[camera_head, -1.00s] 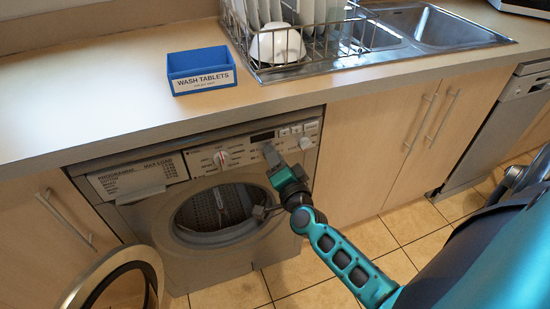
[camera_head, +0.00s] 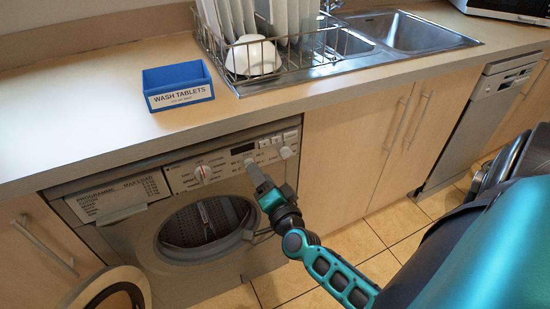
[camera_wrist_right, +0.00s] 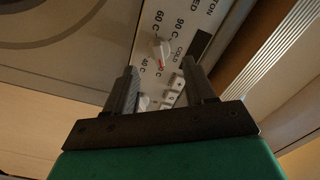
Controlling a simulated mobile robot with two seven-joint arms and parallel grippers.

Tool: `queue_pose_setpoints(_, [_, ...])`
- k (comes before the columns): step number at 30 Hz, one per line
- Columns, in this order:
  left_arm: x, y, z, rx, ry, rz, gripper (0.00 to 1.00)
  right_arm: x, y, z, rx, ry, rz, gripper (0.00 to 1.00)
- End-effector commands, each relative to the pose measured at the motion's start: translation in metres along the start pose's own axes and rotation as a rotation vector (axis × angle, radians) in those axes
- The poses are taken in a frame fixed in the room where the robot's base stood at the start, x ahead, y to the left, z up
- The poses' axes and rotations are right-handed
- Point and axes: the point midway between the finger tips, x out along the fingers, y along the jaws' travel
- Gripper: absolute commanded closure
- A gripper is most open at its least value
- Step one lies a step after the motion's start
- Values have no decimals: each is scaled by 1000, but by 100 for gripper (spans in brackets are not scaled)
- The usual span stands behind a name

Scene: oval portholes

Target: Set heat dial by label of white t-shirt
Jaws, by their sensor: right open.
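The washing machine's heat dial (camera_wrist_right: 159,48) is a small pale knob with a red mark, ringed by temperature labels such as 60 C, 90 C, 40 C and COLD. The red mark is at the knob's end nearer my fingers. My right gripper (camera_wrist_right: 166,78) is open and empty, with the dial just beyond the gap between its fingertips; I see no contact. My left gripper is out of view.
The programme dial (camera_head: 202,174) is left of my gripper and another knob (camera_head: 286,152) is right. The round door (camera_head: 104,285) stands open below left. The worktop (camera_head: 80,120) overhangs the panel and bears a blue wash tablets box (camera_head: 178,92).

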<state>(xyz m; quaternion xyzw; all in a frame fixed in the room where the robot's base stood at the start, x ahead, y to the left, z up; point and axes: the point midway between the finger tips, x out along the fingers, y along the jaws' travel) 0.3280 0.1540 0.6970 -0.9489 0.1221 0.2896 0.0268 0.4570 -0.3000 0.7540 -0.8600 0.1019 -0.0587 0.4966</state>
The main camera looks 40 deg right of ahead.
Motion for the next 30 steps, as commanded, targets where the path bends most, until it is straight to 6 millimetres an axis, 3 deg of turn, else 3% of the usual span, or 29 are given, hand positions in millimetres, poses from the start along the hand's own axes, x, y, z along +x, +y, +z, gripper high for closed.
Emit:
queue_pose_setpoints(6, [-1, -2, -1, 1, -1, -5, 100, -49, 0, 0, -1, -3, 2, 46])
queue_pose_setpoints(13, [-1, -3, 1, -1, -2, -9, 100, -85, 0, 0, 0, -2, 2, 46])
queue_pose_setpoints(19, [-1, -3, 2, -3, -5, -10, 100, -97, 0, 0, 0, 0, 0, 46])
queue_pose_setpoints(30, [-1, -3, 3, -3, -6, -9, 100, -97, 0, 0, 0, 0, 0, 46])
